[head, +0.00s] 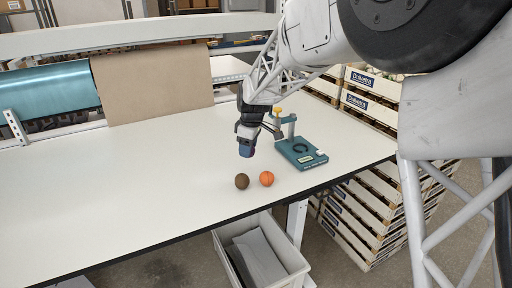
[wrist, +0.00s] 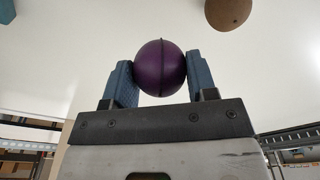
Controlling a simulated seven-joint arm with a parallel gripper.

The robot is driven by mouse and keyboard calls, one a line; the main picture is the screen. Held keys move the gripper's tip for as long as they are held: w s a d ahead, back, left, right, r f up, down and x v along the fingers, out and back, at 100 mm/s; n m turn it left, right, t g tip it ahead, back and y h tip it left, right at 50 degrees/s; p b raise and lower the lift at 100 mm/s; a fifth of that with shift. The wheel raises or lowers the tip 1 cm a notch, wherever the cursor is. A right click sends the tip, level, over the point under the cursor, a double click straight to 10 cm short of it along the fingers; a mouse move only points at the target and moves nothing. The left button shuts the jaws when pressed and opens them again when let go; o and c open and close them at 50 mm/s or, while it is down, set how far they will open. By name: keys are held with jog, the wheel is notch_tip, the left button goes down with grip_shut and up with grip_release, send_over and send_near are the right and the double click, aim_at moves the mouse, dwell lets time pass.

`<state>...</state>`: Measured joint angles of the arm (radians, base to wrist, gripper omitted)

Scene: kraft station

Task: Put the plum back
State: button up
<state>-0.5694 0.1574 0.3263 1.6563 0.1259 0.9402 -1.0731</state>
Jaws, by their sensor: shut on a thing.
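The plum (wrist: 162,66) is a dark purple ball with a seam down its middle. My gripper (wrist: 160,75) is shut on it, with one blue finger on each side, in the wrist view. In the head view my gripper (head: 246,151) hangs above the white table, and the plum there is mostly hidden and too small to make out clearly. A brown round fruit (head: 242,181) and an orange (head: 266,178) sit on the table below and in front of the gripper. The brown fruit also shows at the top right of the wrist view (wrist: 228,12).
A teal device (head: 301,153) with a ring on its plate stands on the table right of my gripper. Slatted crates (head: 372,105) are stacked beyond the right edge. A grey bin (head: 262,254) stands below the front edge. The table's left side (head: 110,185) is clear.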

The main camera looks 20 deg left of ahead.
jog(key=shift+f, duration=0.25)
dwell(0.3)
jog(key=shift+f, duration=2.5)
jog(key=shift+f, duration=0.8)
dwell(1.2)
jog(key=o, duration=1.1)
jog(key=shift+r, duration=0.15)
jog(key=shift+r, duration=3.85)
